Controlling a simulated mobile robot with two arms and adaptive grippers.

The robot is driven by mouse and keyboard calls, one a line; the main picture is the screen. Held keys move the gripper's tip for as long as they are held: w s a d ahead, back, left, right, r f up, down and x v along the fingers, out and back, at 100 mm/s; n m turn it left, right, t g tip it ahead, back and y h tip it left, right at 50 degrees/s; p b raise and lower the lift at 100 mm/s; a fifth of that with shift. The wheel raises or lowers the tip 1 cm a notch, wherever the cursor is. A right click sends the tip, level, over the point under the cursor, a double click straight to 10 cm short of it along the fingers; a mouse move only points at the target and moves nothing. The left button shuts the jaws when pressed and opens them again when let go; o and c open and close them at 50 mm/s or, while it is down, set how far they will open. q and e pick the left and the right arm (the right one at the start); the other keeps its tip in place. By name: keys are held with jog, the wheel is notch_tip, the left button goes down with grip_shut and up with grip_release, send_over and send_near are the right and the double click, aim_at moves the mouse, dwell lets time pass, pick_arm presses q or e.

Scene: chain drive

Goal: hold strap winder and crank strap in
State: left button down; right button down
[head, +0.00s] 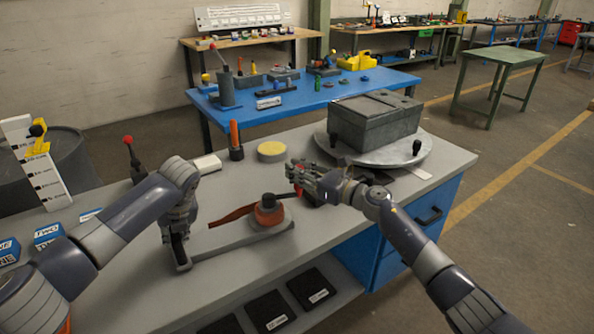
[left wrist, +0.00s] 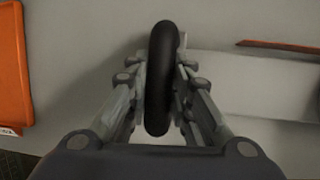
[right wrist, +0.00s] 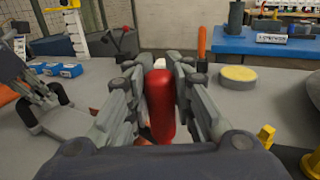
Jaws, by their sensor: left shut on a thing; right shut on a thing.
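The strap winder has a long grey base (head: 215,248) lying on the grey workbench, with an orange-red drum (head: 268,212) at its right end. A reddish-brown strap (head: 233,215) runs out from the drum to the left; a strip of strap also shows in the left wrist view (left wrist: 280,46). My left gripper (head: 180,258) is shut on a black rounded grip (left wrist: 160,78) at the base's left end. My right gripper (head: 300,176) is shut on an upright red handle (right wrist: 160,105) behind and right of the drum.
A grey box (head: 375,122) sits on a round turntable (head: 420,150) at the back right. A yellow-topped disc (head: 271,150) and an orange-handled tool (head: 235,138) stand behind the winder. Blue boxes (head: 48,234) are at the left. The bench's front edge is close to the winder.

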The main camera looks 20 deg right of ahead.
jog(key=c, duration=1.4)
grip_release()
jog(key=shift+o, duration=0.2)
jog(key=v, duration=1.2)
